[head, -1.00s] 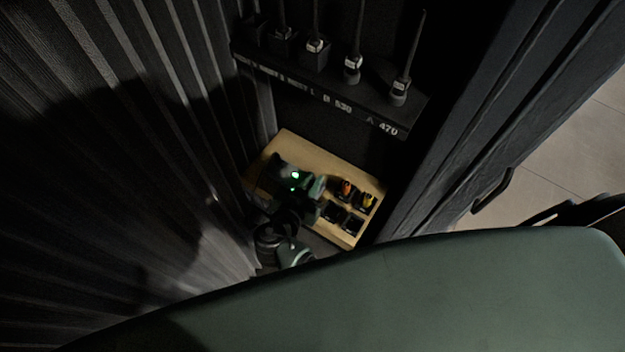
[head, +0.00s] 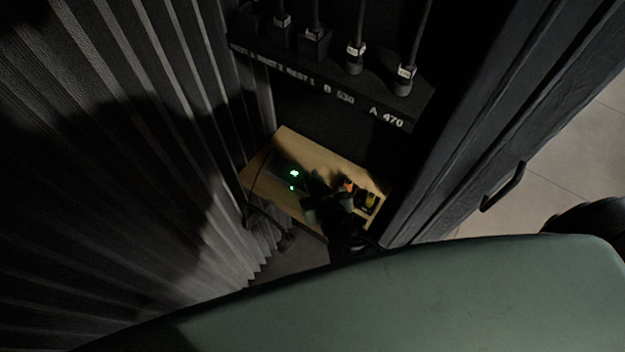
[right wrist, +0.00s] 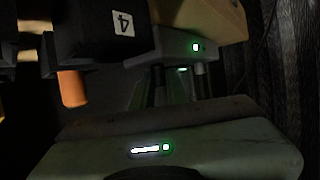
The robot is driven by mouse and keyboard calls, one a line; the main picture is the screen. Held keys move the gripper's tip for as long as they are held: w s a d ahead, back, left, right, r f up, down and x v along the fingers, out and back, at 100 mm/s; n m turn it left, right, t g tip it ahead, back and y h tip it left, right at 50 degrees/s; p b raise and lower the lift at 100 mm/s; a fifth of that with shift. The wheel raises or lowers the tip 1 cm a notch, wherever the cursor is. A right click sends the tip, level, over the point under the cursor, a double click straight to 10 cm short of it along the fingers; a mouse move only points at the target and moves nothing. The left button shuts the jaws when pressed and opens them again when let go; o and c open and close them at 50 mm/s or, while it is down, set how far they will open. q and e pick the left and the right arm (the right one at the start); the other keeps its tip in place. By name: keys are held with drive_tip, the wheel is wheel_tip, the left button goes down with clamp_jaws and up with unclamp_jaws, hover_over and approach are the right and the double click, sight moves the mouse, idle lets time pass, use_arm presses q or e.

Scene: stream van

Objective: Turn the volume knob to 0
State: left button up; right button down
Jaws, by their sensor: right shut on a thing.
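My right gripper (head: 322,192) is over the light wooden board, in dim light, just right of two green lights. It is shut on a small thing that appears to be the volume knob. The knob itself and its pointer are hidden by the gripper, so I cannot read its setting. In the right wrist view a grey-green body with a lit bar and green square (right wrist: 152,148) fills the bottom. My left gripper is not in view.
The wooden board (head: 259,181) carries orange (head: 348,185) and yellow (head: 370,200) items close right of the gripper. A dark rack (head: 330,88) with several antenna-like rods stands behind. A ribbed wall (head: 170,120) is left, a dark door with a handle (head: 503,187) right.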

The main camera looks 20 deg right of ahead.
drive_tip(key=n+y+p, duration=0.1)
drive_tip(key=n+y, duration=0.2)
drive_tip(key=y, duration=0.1)
drive_tip(key=shift+d+r+n+g, duration=0.1)
drive_tip(key=shift+n+g, duration=0.2)
drive_tip(key=shift+g, duration=0.1)
drive_tip(key=shift+n+g+y+p, duration=0.5)
drive_tip(key=shift+n+y+p, duration=0.25)
drive_tip(key=shift+n+y, duration=0.65)
drive_tip(key=shift+y, duration=0.1)
drive_tip(key=shift+s+f+g, duration=0.1)
drive_tip(key=shift+f+g, duration=0.1)
drive_tip(key=shift+g, duration=0.1)
drive_tip(key=c, duration=1.4)
unclamp_jaws()
drive_tip(key=shift+a+p, duration=0.2)
drive_tip(key=shift+p, duration=0.1)
drive_tip(key=b+v, duration=0.1)
drive_tip(key=v, duration=0.5)
drive_tip(key=shift+s+d+b, duration=0.2)
drive_tip(key=shift+d+b, duration=0.05)
drive_tip(key=shift+b, duration=0.1)
drive_tip(key=shift+s+d+r, duration=0.3)
drive_tip(key=shift+s, duration=0.1)
